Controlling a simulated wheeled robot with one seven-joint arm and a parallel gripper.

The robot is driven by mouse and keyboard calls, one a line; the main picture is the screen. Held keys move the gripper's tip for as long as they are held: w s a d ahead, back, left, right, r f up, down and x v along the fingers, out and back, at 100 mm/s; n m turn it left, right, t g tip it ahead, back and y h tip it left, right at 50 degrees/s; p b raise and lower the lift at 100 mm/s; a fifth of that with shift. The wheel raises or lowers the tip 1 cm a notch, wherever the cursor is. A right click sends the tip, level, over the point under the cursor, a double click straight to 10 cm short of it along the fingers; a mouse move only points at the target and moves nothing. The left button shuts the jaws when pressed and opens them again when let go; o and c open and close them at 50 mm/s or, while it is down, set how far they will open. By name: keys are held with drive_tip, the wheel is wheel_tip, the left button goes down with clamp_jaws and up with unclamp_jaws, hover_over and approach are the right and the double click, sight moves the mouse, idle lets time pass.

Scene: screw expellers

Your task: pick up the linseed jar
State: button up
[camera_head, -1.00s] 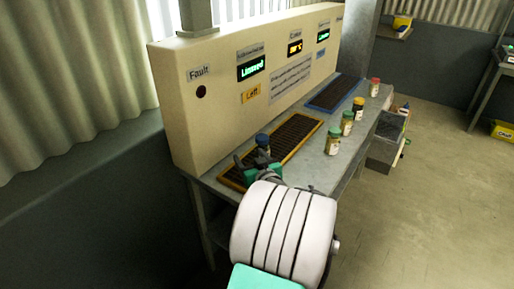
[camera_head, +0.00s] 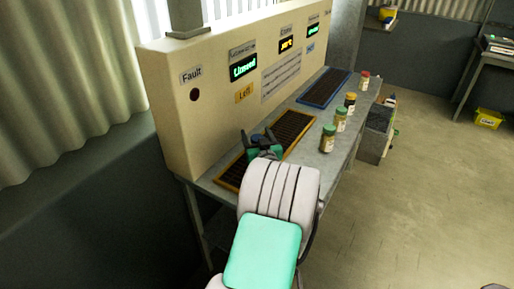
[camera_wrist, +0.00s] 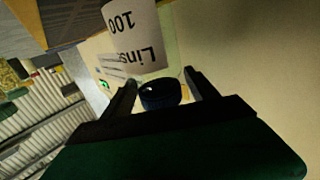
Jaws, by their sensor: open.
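The linseed jar shows in the wrist view as a white label (camera_wrist: 135,40) reading "Lins" and "100", upside down, with a dark blue lid (camera_wrist: 160,96). The lid lies between the two fingers of my gripper (camera_wrist: 160,78), which are apart with a gap visible beside it. In the head view my gripper (camera_head: 262,140) is over the orange-framed left tray (camera_head: 301,121). There the jar is mostly hidden behind the gripper, and I cannot tell whether the fingers touch it.
A cream panel (camera_head: 215,110) with lit displays stands right behind the tray. Several jars stand along the bench's front edge, with a green-lidded jar (camera_head: 328,139) nearest. A blue-framed tray (camera_head: 324,88) lies farther along. Open floor is to the right.

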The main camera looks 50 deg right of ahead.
drive_tip(key=shift+w+d, duration=0.15)
drive_tip(key=shift+w, duration=0.1)
clamp_jaws()
idle(0.6)
